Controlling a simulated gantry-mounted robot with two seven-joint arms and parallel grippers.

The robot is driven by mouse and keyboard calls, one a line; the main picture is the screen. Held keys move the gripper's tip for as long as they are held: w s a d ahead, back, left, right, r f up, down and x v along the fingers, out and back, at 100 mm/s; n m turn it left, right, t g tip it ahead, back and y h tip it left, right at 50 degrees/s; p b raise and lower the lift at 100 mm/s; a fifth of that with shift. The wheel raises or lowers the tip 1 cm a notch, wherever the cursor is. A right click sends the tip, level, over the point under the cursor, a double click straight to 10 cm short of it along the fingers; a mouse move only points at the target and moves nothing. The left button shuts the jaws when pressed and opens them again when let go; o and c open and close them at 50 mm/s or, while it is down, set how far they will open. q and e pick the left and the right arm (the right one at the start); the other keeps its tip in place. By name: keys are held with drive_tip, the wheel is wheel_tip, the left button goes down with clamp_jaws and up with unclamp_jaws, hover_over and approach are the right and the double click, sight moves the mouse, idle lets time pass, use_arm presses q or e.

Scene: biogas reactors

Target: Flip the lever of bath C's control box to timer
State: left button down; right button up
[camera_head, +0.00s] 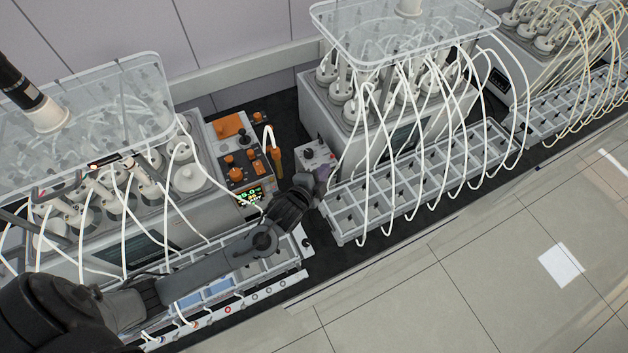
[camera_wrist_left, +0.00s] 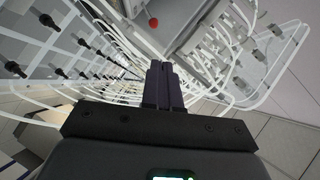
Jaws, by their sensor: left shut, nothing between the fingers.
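A small light-grey control box (camera_head: 312,156) with dark knobs on its top stands between two baths in the head view. Its lever and labels are too small to make out. My left gripper (camera_head: 322,174) is at the near right side of this box, its fingertips close to it; I cannot tell whether they touch. In the left wrist view its dark fingers (camera_wrist_left: 164,84) are together and hold nothing. A grey box face with a red knob (camera_wrist_left: 153,22) shows beyond the fingertips there. My right gripper is not in view.
A bath with bottles and white tubes (camera_head: 405,120) stands right of the box, with a rack of clear compartments (camera_head: 345,238) before it. An orange-and-black control unit (camera_head: 240,160) and another bath stand left. Tubes hang close around my left gripper. The floor in front is clear.

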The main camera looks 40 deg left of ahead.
use_arm(q)
drive_tip(key=shift+v, duration=2.55)
drive_tip(key=shift+w, duration=0.1)
drive_tip(key=d+f+b, duration=0.1)
drive_tip(key=b, duration=0.3)
drive_tip(key=s+d+f+m+t+b, duration=0.1)
drive_tip(key=b, duration=0.2)
drive_tip(key=d+f+m+y+b, duration=0.1)
drive_tip(key=f+b, duration=0.1)
drive_tip(key=b, duration=0.2)
drive_tip(key=shift+s+t+b, duration=0.2)
drive_tip(key=shift+t+b, duration=0.1)
drive_tip(key=shift+b, duration=0.05)
